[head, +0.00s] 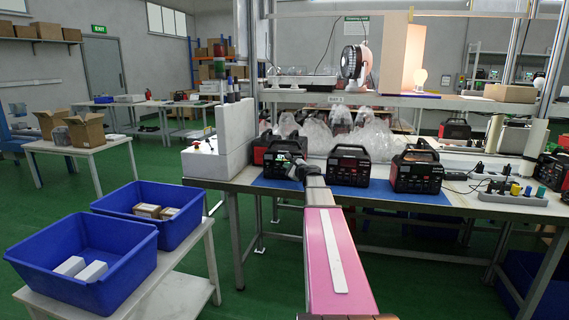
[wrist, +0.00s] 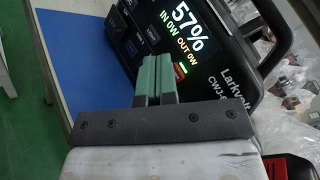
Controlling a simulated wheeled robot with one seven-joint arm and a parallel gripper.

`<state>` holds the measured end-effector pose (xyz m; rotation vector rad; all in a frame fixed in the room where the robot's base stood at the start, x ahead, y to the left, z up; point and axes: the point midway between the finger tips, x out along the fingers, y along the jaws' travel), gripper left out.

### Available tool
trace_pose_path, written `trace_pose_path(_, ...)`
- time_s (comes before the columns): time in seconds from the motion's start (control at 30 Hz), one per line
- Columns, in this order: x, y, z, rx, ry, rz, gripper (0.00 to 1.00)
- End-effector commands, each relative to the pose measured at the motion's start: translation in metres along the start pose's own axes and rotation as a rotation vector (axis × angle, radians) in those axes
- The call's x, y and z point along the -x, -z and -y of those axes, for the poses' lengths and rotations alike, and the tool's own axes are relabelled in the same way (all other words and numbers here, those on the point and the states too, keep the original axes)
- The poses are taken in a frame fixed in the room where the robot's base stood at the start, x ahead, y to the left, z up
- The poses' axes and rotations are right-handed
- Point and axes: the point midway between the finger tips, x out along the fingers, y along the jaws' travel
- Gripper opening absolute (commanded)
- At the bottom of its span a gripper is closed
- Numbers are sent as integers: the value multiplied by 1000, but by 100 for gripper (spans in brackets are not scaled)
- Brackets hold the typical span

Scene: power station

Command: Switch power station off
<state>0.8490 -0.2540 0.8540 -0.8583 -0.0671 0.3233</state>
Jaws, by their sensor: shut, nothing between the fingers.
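A black and red power station (head: 278,155) stands at the left of a row of three on the table. In the wrist view, a power station (wrist: 215,65) has its screen lit, reading 57%, IN 0W and OUT 0W. A small button with a red-orange light (wrist: 180,71) is beside the screen text. My gripper (head: 300,168) is at the front of the left station. In the wrist view my gripper's green fingertips (wrist: 153,72) are shut and empty, overlapping the front panel close to the lit button. I cannot tell whether they touch it.
Two more power stations, the middle (head: 349,166) and the right (head: 416,172), stand on the blue mat (head: 435,199). Clear plastic bags (head: 365,138) lie behind them. A white block (head: 236,130) stands left of the stations. A power strip (head: 512,197) lies at the right.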

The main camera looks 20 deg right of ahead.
Motion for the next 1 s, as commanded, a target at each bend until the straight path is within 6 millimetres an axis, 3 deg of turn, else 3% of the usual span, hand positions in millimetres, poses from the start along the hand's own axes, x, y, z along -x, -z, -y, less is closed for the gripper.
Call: trace_pose_path(1.0, -5, 4, 4, 0, 0, 0, 0)
